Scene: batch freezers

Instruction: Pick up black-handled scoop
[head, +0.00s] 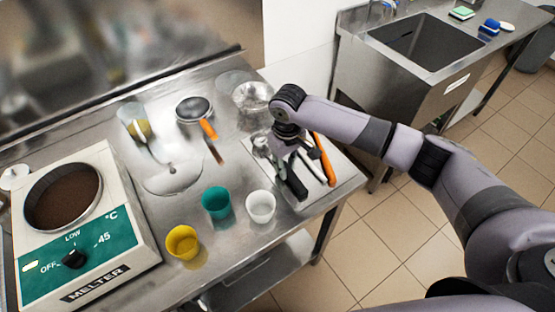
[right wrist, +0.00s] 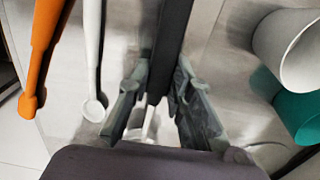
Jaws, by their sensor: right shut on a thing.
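The black-handled scoop lies at the right end of the steel table. Its dark handle (head: 296,186) sticks out below my right gripper (head: 283,168) in the head view; the gripper hides much of the rest. In the right wrist view the black handle (right wrist: 173,38) runs between the two fingers of my right gripper (right wrist: 160,98), which is shut on it. Whether the scoop is clear of the table I cannot tell. My left gripper is not in view.
An orange tool (right wrist: 44,45) and a white spoon (right wrist: 93,55) lie close beside the handle. White (head: 261,207), teal (head: 216,203) and yellow (head: 183,243) cups stand nearby. A melter (head: 120,225) stands at left. A sink (head: 425,42) is at the back right.

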